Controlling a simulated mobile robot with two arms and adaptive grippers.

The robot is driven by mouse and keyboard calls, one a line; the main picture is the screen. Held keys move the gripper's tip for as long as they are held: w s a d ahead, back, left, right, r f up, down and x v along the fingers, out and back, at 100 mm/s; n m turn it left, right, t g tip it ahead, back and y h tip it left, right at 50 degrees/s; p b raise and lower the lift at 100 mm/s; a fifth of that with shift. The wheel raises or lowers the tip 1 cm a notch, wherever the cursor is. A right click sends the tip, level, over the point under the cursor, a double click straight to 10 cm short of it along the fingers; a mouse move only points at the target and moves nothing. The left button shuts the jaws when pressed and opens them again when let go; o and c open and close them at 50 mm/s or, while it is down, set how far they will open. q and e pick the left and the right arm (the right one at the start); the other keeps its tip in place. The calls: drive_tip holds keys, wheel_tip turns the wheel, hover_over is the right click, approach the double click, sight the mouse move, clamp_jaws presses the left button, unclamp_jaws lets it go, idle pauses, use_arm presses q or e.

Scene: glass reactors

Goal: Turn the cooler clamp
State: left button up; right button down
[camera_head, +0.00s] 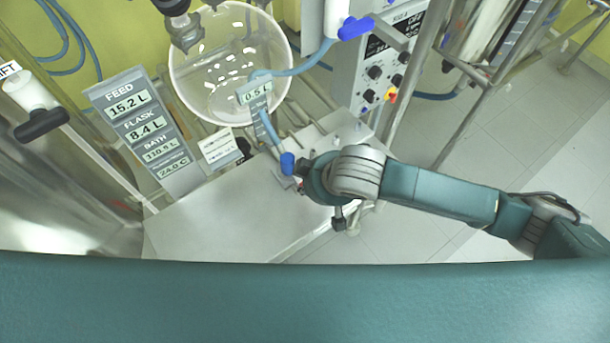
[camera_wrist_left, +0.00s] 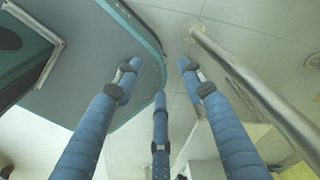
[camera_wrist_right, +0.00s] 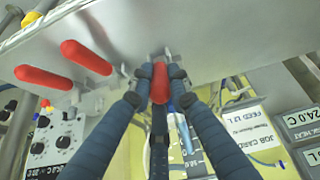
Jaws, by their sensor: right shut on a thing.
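In the right wrist view, my right gripper (camera_wrist_right: 156,88) is shut on a red clamp handle (camera_wrist_right: 160,75). The fingers close around this handle just under a grey metal panel, and they cover part of it. Two more red clamp handles (camera_wrist_right: 43,77) (camera_wrist_right: 86,57) stick out to its left, apart from the fingers. In the head view, my right gripper's fingers are hidden by its wrist beside the bench edge. My left gripper (camera_wrist_left: 159,75) is open and empty in the left wrist view, above the floor. I cannot read any label on the held handle.
A round glass vessel (camera_head: 222,100) stands behind the bench (camera_head: 225,220). A display sign (camera_head: 145,128) is at its left. A control box with knobs (camera_head: 385,62) stands at the back right. In the left wrist view, a metal pole (camera_wrist_left: 250,85) runs beside my left gripper.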

drive_tip(key=shift+s+d+f+t+y+b, duration=0.25)
drive_tip(key=shift+s+t+y+b, duration=0.1)
drive_tip(key=shift+t+y, duration=0.15)
